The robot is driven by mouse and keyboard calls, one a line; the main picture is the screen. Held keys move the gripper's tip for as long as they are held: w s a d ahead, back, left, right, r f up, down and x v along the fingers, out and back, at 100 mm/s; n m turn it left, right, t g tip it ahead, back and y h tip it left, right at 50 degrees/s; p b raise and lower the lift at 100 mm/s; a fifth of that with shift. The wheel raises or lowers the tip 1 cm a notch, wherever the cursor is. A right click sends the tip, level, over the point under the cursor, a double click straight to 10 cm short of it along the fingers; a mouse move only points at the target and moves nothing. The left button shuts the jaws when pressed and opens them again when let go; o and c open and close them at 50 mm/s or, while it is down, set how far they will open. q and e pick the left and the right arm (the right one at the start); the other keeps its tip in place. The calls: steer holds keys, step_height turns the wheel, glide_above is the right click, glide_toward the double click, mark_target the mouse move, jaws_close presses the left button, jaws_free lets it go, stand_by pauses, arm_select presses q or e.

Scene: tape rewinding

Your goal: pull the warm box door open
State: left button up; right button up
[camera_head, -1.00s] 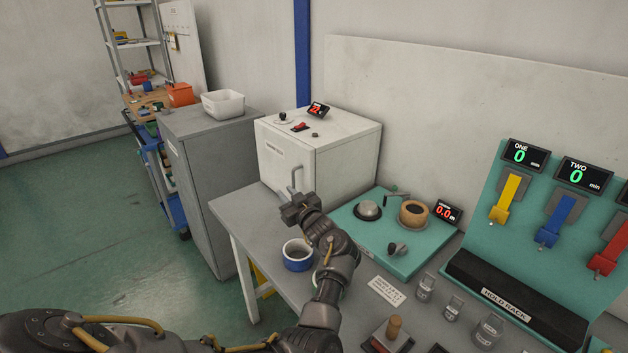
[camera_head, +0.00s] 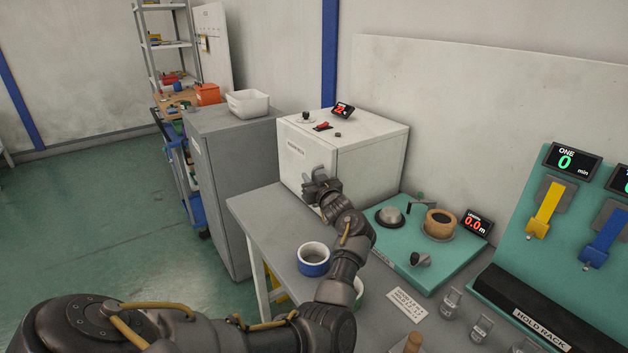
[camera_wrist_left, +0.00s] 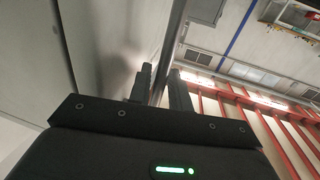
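The warm box (camera_head: 372,160) is a white cabinet at the back left of the bench. Its front door (camera_head: 296,160) looks shut, flush with the box. My left gripper (camera_head: 314,186) is at the door's handle side and covers most of the handle in the head view. In the left wrist view, the metal handle bar (camera_wrist_left: 177,35) runs between the two fingers of my left gripper (camera_wrist_left: 159,88). The fingers are close together on either side of the bar and look shut on it. My right gripper is in no view.
A blue-and-white cup (camera_head: 313,262) stands on the bench (camera_head: 262,222) in front of the box. A teal rewinding board (camera_head: 420,265) is to the right, with a timer rack beyond. A grey cabinet (camera_head: 235,160) stands left of the box. Floor at left is clear.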

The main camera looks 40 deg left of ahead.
arm_select(q)
steer(key=shift+w+a+r, duration=0.1)
steer(key=shift+w+a, duration=0.25)
steer(key=shift+a, duration=0.05)
steer(key=shift+d, duration=0.1)
jaws_close()
steer(key=shift+r, duration=0.1)
